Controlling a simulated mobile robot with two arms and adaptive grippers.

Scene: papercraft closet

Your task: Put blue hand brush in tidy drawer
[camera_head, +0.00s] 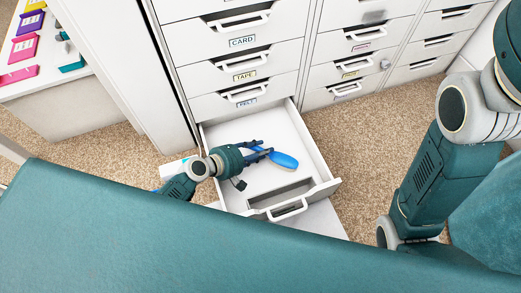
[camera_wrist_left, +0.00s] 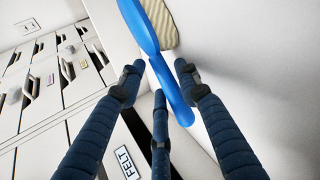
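The blue hand brush (camera_head: 284,160) is inside the open bottom drawer (camera_head: 318,172), its rounded head pointing right. In the left wrist view, the brush (camera_wrist_left: 140,22) shows pale bristles turned toward the white drawer surface. My left gripper (camera_head: 265,152) reaches into the drawer from the left, at the handle end. Its fingers (camera_wrist_left: 160,72) are spread apart with the handle between them, and I see no clear grip. No label on the open drawer's front is readable from here. My right gripper is out of view; only my right arm shows.
More closed drawers (camera_head: 355,68) stand to the right. A white table (camera_head: 60,85) with coloured items is at the left. Carpet (camera_head: 355,150) lies clear right of the drawer.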

